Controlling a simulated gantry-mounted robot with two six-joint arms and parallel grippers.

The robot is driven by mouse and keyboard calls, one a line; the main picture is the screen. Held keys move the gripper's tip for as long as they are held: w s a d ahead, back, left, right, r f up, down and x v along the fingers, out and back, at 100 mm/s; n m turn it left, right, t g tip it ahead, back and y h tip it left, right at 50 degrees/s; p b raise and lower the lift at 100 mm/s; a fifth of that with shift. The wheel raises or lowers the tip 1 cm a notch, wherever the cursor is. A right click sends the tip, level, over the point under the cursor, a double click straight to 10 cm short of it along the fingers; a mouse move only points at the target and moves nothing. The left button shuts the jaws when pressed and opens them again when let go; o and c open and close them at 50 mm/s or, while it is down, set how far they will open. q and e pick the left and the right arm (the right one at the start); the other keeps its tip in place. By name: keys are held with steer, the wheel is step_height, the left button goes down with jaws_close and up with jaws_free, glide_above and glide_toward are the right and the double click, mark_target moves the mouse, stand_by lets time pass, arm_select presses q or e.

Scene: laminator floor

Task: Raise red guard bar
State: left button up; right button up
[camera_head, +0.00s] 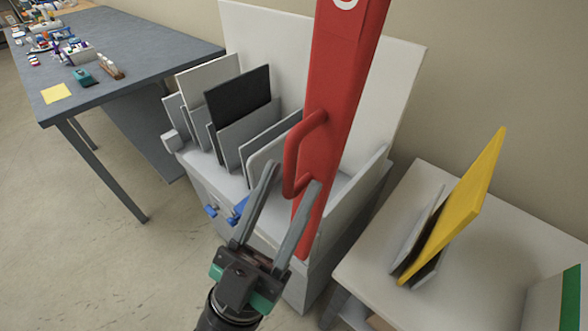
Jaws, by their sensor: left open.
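The red guard bar (338,105) slants up from the front of a white laminator (290,270) to the top edge of the head view, where it is cut off. A red loop handle (292,155) sticks out from its left side. My left gripper (294,175) is open, with its two grey fingers pointing up at the lower end of the handle. One finger tip is left of the handle and the other overlaps the bar's lower part. I cannot tell whether they touch. My right gripper is not in view.
Several grey and black panels (238,100) stand in slots left of the bar. Blue knobs (238,209) sit on the front. A grey table (130,50) with small items is at left. A white table (480,260) with a yellow board (462,205) is at right.

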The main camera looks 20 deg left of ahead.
arm_select(q)
steer(key=b+v, duration=0.3)
steer(key=v, duration=0.6)
steer(key=shift+b, duration=0.4)
